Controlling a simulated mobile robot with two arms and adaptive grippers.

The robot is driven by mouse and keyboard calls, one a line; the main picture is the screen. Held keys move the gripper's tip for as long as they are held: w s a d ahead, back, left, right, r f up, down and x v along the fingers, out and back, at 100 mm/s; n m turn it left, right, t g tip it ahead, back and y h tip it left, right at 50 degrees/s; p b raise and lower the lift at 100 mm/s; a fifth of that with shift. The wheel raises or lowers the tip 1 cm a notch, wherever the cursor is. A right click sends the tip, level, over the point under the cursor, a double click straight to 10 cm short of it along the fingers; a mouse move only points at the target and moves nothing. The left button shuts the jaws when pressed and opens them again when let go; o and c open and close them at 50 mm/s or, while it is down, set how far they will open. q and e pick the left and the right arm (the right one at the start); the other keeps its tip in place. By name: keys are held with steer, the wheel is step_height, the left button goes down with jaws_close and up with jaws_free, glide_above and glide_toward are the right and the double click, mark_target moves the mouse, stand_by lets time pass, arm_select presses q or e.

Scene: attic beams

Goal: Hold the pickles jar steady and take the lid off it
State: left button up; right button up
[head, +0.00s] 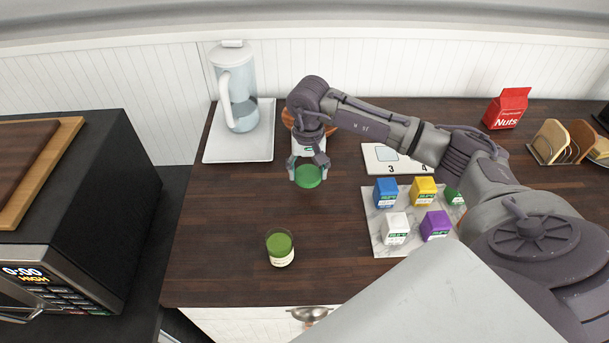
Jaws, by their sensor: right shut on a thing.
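The pickles jar (280,248) stands upright on the dark wooden counter, near its front edge, with a pale label on its side. Its top looks green, and I cannot tell its contents from its rim. My right gripper (308,170) points down, behind and a little to the right of the jar, apart from it. It is shut on a round green lid (307,178). My left gripper is not in view, and nothing is seen holding the jar.
A water pitcher (238,90) stands on a white tray (262,145) at the back left. Several coloured cartons stand on a marble board (381,246) to the right. A red Nuts bag (507,108) is at the back right. The counter around the jar is clear.

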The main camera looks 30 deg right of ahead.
mark_target(305, 189)
steer(key=shift+w+a+f, duration=0.15)
steer(key=shift+w+a, duration=0.1)
step_height(305, 189, down, 4)
steer(key=shift+r+p, duration=0.1)
steer(key=shift+p, duration=0.95)
steer(key=shift+f, duration=0.2)
steer(key=shift+f, duration=0.1)
steer(key=shift+f+b, duration=0.1)
steer(key=shift+b, duration=0.25)
steer(key=o, duration=1.3)
